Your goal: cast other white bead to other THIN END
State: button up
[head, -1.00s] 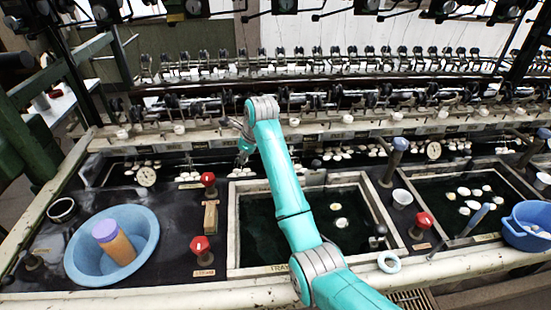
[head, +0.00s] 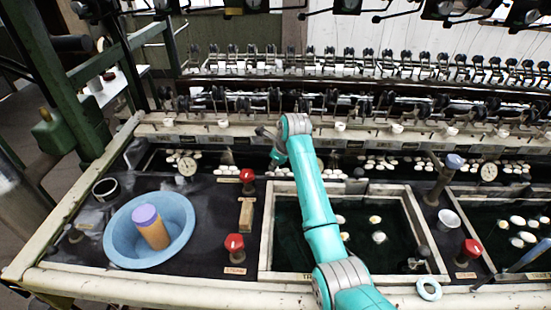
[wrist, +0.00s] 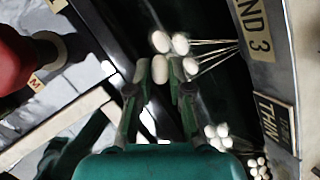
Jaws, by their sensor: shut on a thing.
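In the wrist view my gripper (wrist: 160,74) is shut on a white bead (wrist: 160,69), held between its two fingertips. Other white beads (wrist: 180,43) lie just beyond and beside the fingers, with pale threads running from them to the right toward a plate reading END 3 (wrist: 257,28). A plate reading THIN (wrist: 272,117) is at the right, with a cluster of white beads (wrist: 217,136) to its left. In the head view my arm reaches to the back trough, and the fingertips and held bead are too small to make out.
A red knob (wrist: 20,60) is at the wrist view's left edge. In the head view a blue basin (head: 117,225) stands at left, red-topped knobs (head: 235,241) beside it, and a dark water basin (head: 268,235) lies under my arm. Reeling machinery spans the back.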

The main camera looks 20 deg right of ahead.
jog(key=shift+f, duration=0.25)
jog(key=o, duration=0.7)
jog(key=shift+r, duration=0.1)
jog(key=v, duration=1.2)
